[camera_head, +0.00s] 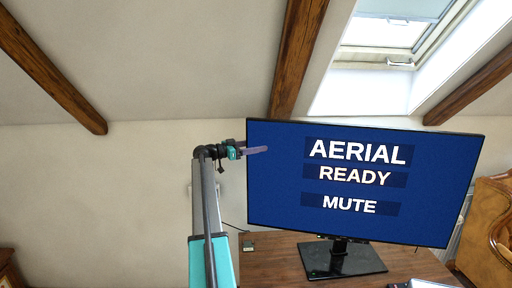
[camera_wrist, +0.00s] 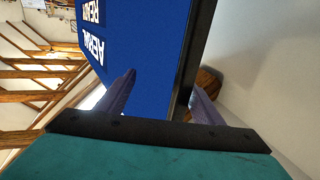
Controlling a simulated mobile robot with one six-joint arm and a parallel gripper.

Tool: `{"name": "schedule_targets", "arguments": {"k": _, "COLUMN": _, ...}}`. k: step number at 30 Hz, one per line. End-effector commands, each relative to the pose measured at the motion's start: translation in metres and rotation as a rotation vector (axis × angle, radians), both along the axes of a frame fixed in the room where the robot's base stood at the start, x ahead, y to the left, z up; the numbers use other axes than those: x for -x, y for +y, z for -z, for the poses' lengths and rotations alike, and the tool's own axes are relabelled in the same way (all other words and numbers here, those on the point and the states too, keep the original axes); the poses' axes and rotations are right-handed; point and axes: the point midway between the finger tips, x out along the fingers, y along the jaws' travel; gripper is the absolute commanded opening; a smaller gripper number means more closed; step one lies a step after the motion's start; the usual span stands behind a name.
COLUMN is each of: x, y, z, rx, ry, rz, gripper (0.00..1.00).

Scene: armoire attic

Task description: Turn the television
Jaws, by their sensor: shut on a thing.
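The television (camera_head: 275,190) has a thin black frame and a blue screen reading AERIAL, READY and MUTE. It stands on a black base (camera_head: 345,262) on a wooden table. My gripper (camera_head: 256,149) is at the television's left edge, in its upper part. In the wrist view the television's edge (camera_wrist: 192,65) runs between the two fingers of my gripper (camera_wrist: 160,95), one on the screen side and one behind. The gripper is shut on this edge. The finger behind the television is hidden in the head view.
The wooden table (camera_head: 270,259) holds a small dark box (camera_head: 248,246) at its left and a pale item at the front right. A carved wooden piece of furniture (camera_head: 492,225) stands at the right. Sloping beams and a skylight are above.

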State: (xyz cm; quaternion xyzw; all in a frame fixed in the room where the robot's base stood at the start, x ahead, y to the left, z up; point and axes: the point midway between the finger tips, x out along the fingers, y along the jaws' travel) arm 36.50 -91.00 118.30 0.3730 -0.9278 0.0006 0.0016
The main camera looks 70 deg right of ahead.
Motion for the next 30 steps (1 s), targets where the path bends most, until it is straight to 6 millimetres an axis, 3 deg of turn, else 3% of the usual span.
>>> {"name": "schedule_targets", "arguments": {"k": 21, "x": -0.085, "y": 0.075, "z": 0.002, "rx": 0.001, "ry": 0.005, "rz": -0.021, "gripper": 0.39}}
{"name": "schedule_targets", "arguments": {"k": 30, "x": -0.099, "y": 0.089, "z": 0.0, "rx": 0.001, "ry": 0.006, "rz": -0.02, "gripper": 0.39}}
